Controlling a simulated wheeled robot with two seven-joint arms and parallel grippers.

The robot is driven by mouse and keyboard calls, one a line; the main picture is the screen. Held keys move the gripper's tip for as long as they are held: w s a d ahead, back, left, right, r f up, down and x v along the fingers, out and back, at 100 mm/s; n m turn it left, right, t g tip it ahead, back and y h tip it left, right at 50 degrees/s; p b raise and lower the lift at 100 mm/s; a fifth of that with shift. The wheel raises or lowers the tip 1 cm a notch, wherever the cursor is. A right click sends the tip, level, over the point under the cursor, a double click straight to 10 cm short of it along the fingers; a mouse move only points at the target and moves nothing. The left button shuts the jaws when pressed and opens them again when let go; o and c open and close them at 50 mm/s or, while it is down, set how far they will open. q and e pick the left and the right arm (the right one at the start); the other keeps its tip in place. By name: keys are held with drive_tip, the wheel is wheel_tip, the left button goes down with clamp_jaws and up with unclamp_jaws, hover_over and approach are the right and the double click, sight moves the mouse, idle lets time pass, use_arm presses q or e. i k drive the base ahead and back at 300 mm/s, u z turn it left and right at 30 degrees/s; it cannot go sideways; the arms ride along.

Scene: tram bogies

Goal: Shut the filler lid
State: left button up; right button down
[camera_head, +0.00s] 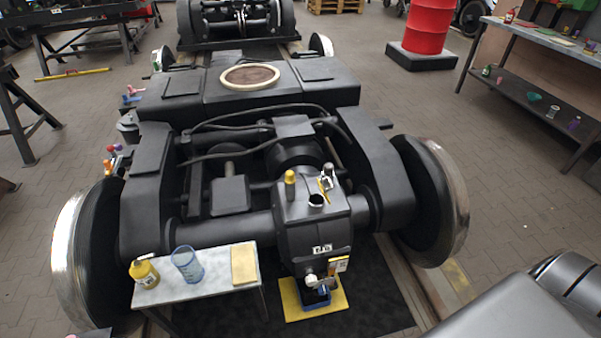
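The dark gearbox (312,225) sits on the bogie axle in the middle of the view. On its top is a round filler opening (317,201) with a light rim and a dark inside. A small silvery part (328,170) stands up just behind the opening and looks like the filler lid, raised; its hinge is too small to make out. Neither of my grippers shows in the head view.
A small bench (212,287) in front left of the gearbox holds a yellow bottle (144,273), a clear bluish beaker (187,264) and a tan pad (244,263). A yellow mat (334,307) lies below the gearbox. Large wheels (432,200) flank the bogie.

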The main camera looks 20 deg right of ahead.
sight(323, 190)
drive_tip(key=z, duration=0.15)
drive_tip(key=i, duration=0.9)
drive_tip(key=z, duration=0.5)
